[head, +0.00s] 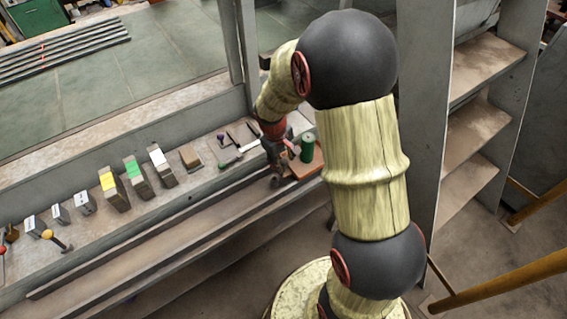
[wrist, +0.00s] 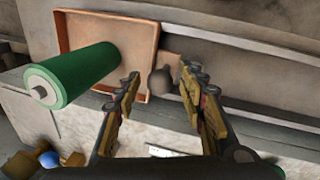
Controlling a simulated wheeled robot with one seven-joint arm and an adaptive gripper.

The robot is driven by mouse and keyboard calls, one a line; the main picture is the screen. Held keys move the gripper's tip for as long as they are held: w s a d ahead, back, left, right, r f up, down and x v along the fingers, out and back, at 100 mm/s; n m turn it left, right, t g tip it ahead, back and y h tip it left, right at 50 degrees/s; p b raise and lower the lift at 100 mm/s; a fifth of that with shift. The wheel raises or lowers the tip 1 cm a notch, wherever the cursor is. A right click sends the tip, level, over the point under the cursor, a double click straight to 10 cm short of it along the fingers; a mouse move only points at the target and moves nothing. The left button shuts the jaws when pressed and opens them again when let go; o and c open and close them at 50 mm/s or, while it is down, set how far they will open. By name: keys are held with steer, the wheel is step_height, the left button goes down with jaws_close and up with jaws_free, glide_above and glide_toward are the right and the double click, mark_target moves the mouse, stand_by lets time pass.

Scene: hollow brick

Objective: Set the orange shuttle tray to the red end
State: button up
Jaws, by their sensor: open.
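The orange shuttle tray (head: 311,166) sits at the right end of the long ledge; it also fills the upper left of the wrist view (wrist: 146,40). A green cylinder (wrist: 82,72) stands in it, and shows in the head view too (head: 308,149). A dark round knob (wrist: 163,80) is on a small orange tab at the tray's side. My gripper (wrist: 160,84) is open, its two fingers on either side of the knob; I cannot tell whether they touch it. In the head view my gripper (head: 277,172) is at the tray's left edge. I cannot make out a red end.
A grey upright and shelves (head: 480,130) stand right of my arm.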

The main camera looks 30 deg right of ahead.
steer(key=shift+f, duration=0.2)
steer(key=shift+c, duration=0.6)
jaws_close()
